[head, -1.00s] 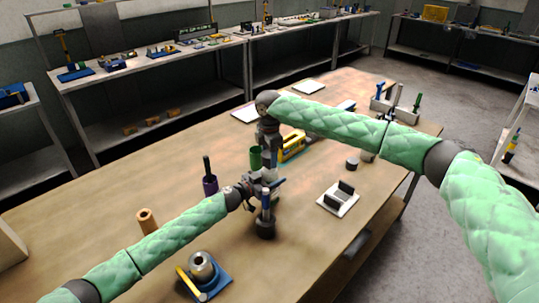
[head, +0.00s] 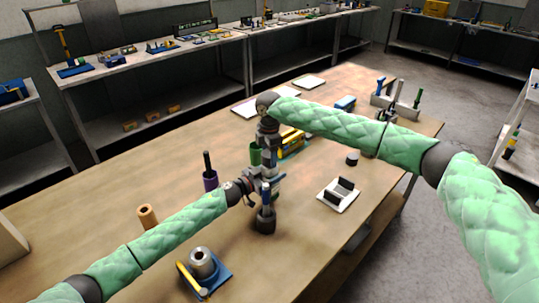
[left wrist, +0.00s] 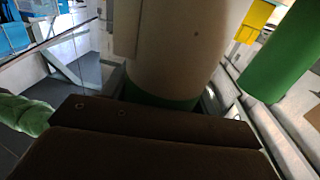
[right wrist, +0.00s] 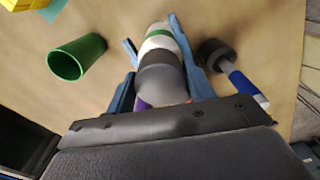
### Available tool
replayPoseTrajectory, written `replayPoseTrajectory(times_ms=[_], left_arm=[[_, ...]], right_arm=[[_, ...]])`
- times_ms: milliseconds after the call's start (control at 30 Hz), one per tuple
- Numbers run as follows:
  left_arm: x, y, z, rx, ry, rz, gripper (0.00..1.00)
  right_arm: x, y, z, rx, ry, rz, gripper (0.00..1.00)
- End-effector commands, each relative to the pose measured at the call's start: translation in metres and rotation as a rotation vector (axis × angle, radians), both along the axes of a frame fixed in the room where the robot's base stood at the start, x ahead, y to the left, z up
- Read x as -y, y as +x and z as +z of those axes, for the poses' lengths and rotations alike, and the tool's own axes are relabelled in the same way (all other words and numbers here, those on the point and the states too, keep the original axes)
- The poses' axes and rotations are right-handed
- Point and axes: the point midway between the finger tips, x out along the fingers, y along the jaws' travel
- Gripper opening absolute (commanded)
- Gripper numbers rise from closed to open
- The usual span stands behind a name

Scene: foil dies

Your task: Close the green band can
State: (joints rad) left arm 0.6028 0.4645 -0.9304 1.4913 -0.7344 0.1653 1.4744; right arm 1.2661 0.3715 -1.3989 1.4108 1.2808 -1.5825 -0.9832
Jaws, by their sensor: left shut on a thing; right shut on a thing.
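The green band can (right wrist: 158,42) has a pale body with a green ring; it lies between blue fingers in the right wrist view. A grey, rounded cap-like piece (right wrist: 162,84) and a darker band are at its near end; I cannot tell whether that piece is seated. My right gripper (right wrist: 155,65) is shut around this near end. In the left wrist view, the can's pale body (left wrist: 175,50) fills the middle, close up. My left gripper (head: 262,184) is shut on the can, just below my right gripper (head: 268,168) in the head view. The grippers mostly hide the can there.
A blue-handled tool in a dark base (head: 264,222) stands just in front. A yellow box (head: 291,143), white tile (head: 338,196), brown tube (head: 147,217) and blue plate (head: 215,284) lie around.

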Motion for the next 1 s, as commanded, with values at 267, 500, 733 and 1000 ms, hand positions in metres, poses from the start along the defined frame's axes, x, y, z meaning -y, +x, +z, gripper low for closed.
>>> replayPoseTrajectory(times_ms=[267,500,733,1000], left_arm=[[0.0,0.0,-0.001,-0.001,0.001,0.001,0.18],[0.0,0.0,-0.001,-0.001,0.001,0.001,0.18],[0.0,0.0,-0.001,-0.001,0.001,0.001,0.18],[0.0,0.0,-0.001,-0.001,0.001,0.001,0.18]], right_arm=[[0.0,0.0,-0.003,0.0,0.0,0.0,0.33],[0.0,0.0,-0.007,0.0,0.001,0.0,0.33],[0.0,0.0,-0.01,0.0,0.0,0.0,0.33],[0.0,0.0,-0.012,0.0,0.0,-0.001,0.75]])
